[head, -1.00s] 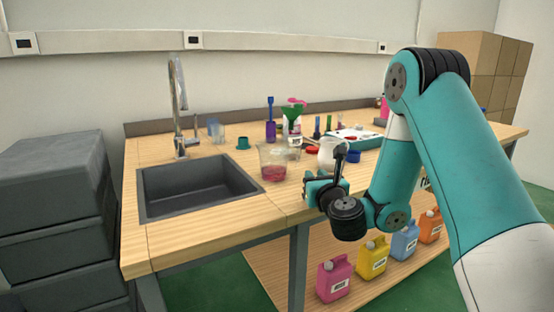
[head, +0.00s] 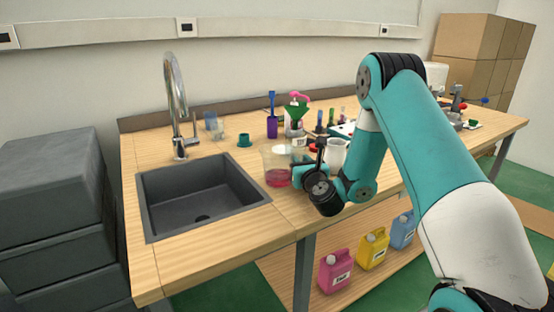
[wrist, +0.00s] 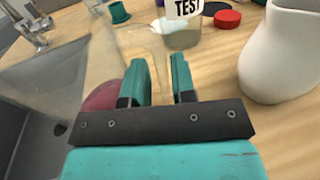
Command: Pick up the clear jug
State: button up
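The clear jug (head: 276,160), with pink liquid at its bottom, stands upright on the wooden worktop right of the sink. In the wrist view the jug (wrist: 85,60) fills the left side, tilted by the camera angle, with its clear handle (wrist: 158,40) pointing toward the fingers. My gripper (head: 300,172) is at the jug's right side, at handle height. In the wrist view my gripper (wrist: 160,78) is open, and the handle's lower part shows between its two teal fingers. Whether a finger touches the handle cannot be told.
A white pitcher (head: 335,155) stands close on the right of my gripper. A green funnel bottle (head: 295,115), a purple container (head: 272,127) and a teal cup (head: 244,140) are behind. The sink (head: 200,195) is left. A red lid (wrist: 227,18) lies beyond the fingers.

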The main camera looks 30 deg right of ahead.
jog(key=shift+s+d+f, duration=0.1)
jog(key=shift+d+f, duration=0.05)
jog(key=shift+d, duration=0.1)
jog(key=shift+c, duration=0.3)
jog(key=shift+d, duration=0.1)
jog(key=c, duration=0.4)
grip_shut()
jog(key=shift+r, duration=0.2)
